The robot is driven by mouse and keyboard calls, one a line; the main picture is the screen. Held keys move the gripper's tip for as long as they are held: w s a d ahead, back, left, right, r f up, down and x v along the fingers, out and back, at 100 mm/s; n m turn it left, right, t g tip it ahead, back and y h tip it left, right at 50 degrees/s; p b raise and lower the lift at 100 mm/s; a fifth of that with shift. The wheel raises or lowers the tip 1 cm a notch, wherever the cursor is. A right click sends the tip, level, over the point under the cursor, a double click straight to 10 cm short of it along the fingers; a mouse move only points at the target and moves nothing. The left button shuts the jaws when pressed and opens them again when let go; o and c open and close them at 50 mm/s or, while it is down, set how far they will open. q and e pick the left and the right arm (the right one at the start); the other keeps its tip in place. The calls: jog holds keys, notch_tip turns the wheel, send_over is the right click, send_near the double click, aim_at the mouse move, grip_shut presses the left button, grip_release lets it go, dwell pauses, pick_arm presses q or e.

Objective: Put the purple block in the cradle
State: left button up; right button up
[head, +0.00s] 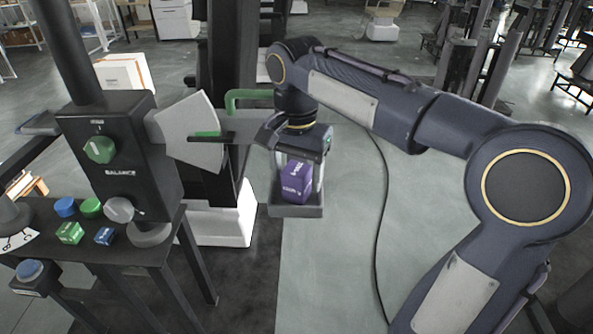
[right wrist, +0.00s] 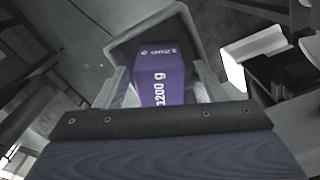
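The purple block (head: 296,182), marked 1200 g, is within the outline of the grey tray-like cradle (head: 296,211) below the balance beam. Its lower end looks to be inside the walls; whether it touches the floor is hidden. In the right wrist view the block (right wrist: 163,72) stands between my fingers, with the cradle rim (right wrist: 120,47) around its far end. My right gripper (head: 300,172) is above the cradle, its fingers on either side of the block. Gaps show between fingers and block, so it looks open. My left gripper is not in view.
A balance box (head: 125,170) with a green knob (head: 99,150) stands left. A green handle (head: 235,97) and fan-shaped plate (head: 195,130) are near my wrist. Floor right of the cradle is clear except a cable.

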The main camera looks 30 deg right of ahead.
aim_at(296, 169)
jog(key=shift+r, duration=0.25)
notch_tip(296, 169, up, 12)
jog(key=p, duration=0.2)
jog(key=s+a+f+n+t+y, duration=0.2)
jog(key=s+f+n, duration=0.2)
jog(key=s+f, duration=0.4)
jog(key=s+a+f+n+t+y, duration=0.1)
jog(key=s+a+f+n+t, duration=0.1)
jog(key=s+f+n, duration=0.3)
jog(key=s+f+t, duration=0.1)
jog(key=s+f, duration=0.3)
jog(key=f, duration=0.5)
jog(key=shift+f+t+y, duration=0.2)
jog(key=shift+t+y, duration=0.1)
jog(key=shift+y, duration=0.1)
jog(key=shift+a, duration=0.1)
dwell(0.7)
